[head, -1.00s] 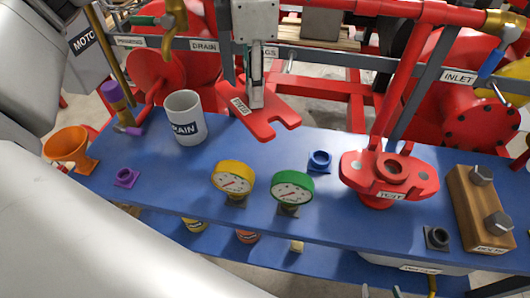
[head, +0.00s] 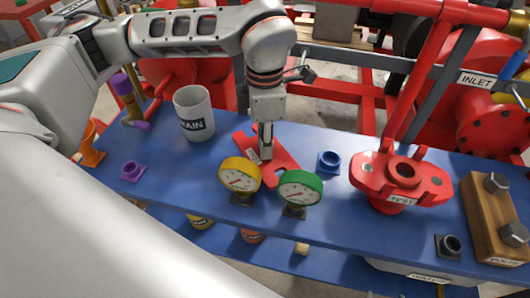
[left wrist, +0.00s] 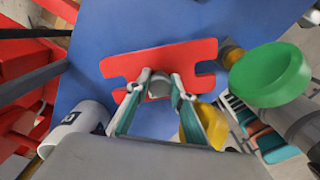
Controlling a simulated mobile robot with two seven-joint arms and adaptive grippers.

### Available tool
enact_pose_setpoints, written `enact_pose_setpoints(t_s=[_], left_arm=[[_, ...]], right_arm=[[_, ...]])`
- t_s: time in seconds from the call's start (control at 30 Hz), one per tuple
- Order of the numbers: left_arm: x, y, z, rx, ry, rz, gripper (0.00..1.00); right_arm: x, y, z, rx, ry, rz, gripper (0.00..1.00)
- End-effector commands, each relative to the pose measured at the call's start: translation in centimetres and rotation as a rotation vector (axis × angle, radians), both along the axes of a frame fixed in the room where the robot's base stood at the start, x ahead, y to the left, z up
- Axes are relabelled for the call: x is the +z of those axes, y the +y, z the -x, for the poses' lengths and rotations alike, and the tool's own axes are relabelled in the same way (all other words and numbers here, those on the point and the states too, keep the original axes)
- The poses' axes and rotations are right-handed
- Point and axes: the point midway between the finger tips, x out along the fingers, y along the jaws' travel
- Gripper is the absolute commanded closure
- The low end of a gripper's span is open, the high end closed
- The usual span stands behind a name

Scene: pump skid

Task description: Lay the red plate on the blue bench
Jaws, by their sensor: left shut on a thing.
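The red plate (head: 283,168), flat with notched ends and a small white label, is at the middle of the blue bench (head: 330,225), behind the two gauges. In the left wrist view the plate (left wrist: 195,52) spreads out just beyond the fingers. My left gripper (head: 266,150) points down and is shut on the plate near its labelled part; it also shows in the left wrist view (left wrist: 160,85). The plate is on or very close above the bench top; I cannot tell if it touches. The gauges hide its front edge. My right gripper is not in view.
A yellow gauge (head: 239,175) and a green gauge (head: 300,188) stand close in front of the plate. The white DRAIN mug (head: 193,113) is to its left. A blue fitting (head: 329,162) and the red TEST flange (head: 402,178) are to its right.

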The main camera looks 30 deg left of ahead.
Motion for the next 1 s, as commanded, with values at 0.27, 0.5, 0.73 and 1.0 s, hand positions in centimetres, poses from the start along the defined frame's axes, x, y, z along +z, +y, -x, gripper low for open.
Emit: enact_pose_setpoints(t_s=[0.27,0.5,0.73,1.0], left_arm=[[-3.6,0.0,0.1,-0.001,0.004,0.000,1.00],[-3.9,0.0,0.0,-0.001,-0.002,0.001,1.00],[-4.3,0.0,0.0,-0.001,0.001,0.000,0.73],[-4.3,0.0,0.0,-0.001,0.001,0.000,0.61]], right_arm=[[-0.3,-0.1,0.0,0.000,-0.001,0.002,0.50],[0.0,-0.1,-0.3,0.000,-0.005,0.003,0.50],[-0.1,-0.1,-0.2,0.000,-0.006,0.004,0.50],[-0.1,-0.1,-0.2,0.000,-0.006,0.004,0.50]])
